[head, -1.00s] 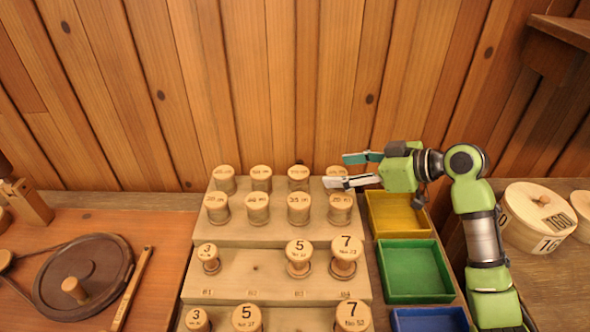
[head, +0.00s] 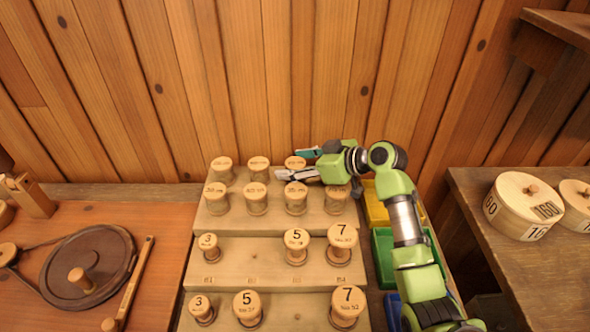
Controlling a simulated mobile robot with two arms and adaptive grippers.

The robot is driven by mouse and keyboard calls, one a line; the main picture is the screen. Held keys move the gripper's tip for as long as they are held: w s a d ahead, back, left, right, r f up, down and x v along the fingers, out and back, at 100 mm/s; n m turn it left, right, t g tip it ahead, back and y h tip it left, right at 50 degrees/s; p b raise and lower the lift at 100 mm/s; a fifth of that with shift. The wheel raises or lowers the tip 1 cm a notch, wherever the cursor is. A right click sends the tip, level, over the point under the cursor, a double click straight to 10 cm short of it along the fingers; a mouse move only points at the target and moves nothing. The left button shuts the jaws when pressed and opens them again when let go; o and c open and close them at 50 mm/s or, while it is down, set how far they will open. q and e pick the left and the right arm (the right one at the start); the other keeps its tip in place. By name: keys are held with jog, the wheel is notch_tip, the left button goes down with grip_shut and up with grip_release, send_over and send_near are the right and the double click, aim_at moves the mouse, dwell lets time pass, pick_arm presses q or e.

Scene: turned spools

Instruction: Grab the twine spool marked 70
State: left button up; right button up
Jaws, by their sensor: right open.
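Wooden spools stand upright in rows on a stepped rack (head: 225,250). The labels on the two back rows are too small to read surely, so I cannot tell which spool is marked 70. My right gripper (head: 289,163) is open above the back of the rack, its fingers pointing left. The top of the third back-row spool (head: 295,161) shows between the fingertips; I cannot tell whether they touch it. The fourth back-row spool is hidden by the gripper. The second-row right spool (head: 336,201) is just below the gripper. My left gripper is not in view.
Yellow (head: 378,213), green (head: 383,257) and blue trays sit right of the rack, partly under my arm. A dark wheel (head: 92,268) lies left; a round lidded box (head: 523,205) stands right.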

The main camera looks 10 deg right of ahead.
jog(key=c, duration=1.2)
jog(key=shift+r, duration=0.1)
jog(key=shift+c, duration=0.2)
